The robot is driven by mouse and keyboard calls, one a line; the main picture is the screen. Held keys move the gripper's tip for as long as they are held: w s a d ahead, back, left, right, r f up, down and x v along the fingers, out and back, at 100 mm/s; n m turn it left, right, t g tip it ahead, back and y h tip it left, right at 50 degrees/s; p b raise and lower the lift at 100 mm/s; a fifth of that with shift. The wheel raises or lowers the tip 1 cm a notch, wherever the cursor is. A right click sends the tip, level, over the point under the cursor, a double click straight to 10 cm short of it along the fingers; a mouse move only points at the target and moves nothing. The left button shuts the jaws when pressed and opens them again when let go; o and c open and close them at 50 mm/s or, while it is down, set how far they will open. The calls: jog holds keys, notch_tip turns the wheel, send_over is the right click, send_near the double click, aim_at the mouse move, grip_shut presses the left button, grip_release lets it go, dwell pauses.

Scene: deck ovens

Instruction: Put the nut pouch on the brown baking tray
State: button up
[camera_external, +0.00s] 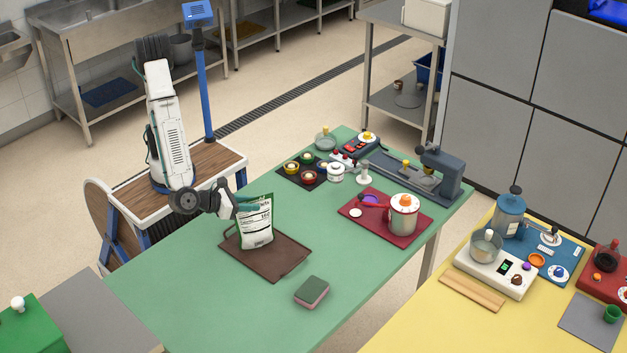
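The nut pouch (257,228) is white with dark green print and a green top, and it stands upright, slightly tilted. Its lower end is over the back part of the brown baking tray (282,265), which lies flat on the green table. I cannot tell for sure whether the pouch's bottom touches the tray. My gripper (244,207) reaches in from the left and is at the pouch's upper left side, its fingers closed around that edge. The fingertips are partly hidden by the pouch.
A green and pink sponge (312,291) lies right of the tray's front corner. A dark red tray (379,228) with a white canister (403,214) is farther right. A dark mat (301,174) with small pots lies behind. The table's left front is clear.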

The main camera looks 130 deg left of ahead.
jog(key=shift+r, duration=0.1)
jog(key=shift+d+r, duration=0.1)
jog(key=shift+d, duration=0.1)
jog(key=v, duration=1.1)
jog(key=s+a+r+n+g+h, duration=0.4)
jog(key=s+a+n+g, duration=0.1)
jog(key=s+a+n, duration=0.55)
jog(key=s+a+r+n+t+h, duration=0.1)
jog(key=s+n+h, duration=0.7)
jog(key=s+n, duration=0.4)
jog(key=shift+s+a+r+h, duration=0.2)
jog(key=shift+s+r+h, duration=0.1)
jog(key=shift+s, duration=0.25)
